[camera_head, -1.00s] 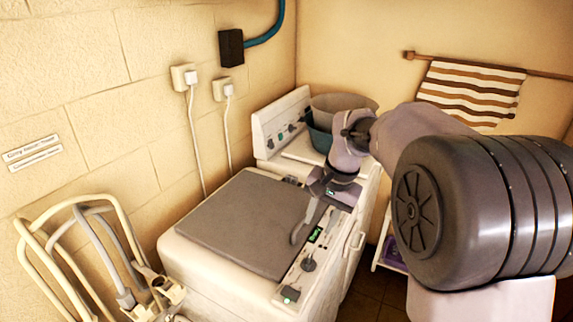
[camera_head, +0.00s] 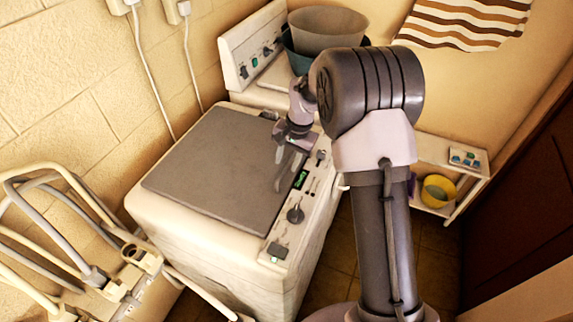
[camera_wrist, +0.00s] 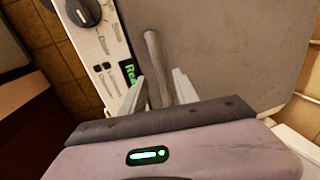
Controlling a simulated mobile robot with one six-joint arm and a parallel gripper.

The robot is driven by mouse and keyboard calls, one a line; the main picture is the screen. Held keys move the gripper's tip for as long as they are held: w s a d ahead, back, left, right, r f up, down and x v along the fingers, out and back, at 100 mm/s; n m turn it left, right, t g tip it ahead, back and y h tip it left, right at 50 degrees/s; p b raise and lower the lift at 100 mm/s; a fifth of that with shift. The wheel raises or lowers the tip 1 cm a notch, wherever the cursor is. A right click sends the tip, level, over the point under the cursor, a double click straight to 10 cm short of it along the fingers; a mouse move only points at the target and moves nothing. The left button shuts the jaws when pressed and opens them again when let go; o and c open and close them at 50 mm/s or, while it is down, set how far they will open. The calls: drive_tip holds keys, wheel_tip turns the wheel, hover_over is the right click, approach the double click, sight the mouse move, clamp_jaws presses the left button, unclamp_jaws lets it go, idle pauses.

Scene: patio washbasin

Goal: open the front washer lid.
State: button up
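The front washer (camera_head: 215,260) is a white machine with a flat grey lid (camera_head: 215,165), which lies closed. A grey bar-like handle (camera_head: 283,183) is at the lid's right edge beside the control panel (camera_head: 290,215). In the wrist view the handle (camera_wrist: 153,55) runs between the two fingers of my gripper (camera_wrist: 159,80), and the lid (camera_wrist: 225,45) fills the right side. My gripper (camera_head: 288,155) points down over this edge in the head view. The fingers are apart, on either side of the handle; I cannot tell whether either touches it.
A second white machine (camera_head: 238,60) stands behind, with a grey tub (camera_head: 327,30) on it. Bent pale tubing (camera_head: 70,220) stands at the left. A low white shelf (camera_head: 450,165) with a yellow bowl (camera_head: 438,190) is at the right. The wall is close behind the washer.

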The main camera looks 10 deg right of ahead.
drive_tip(key=shift+w+a+f, duration=0.1)
drive_tip(key=shift+w+f, duration=0.1)
drive_tip(key=shift+f, duration=0.55)
clamp_jaws()
idle(0.9)
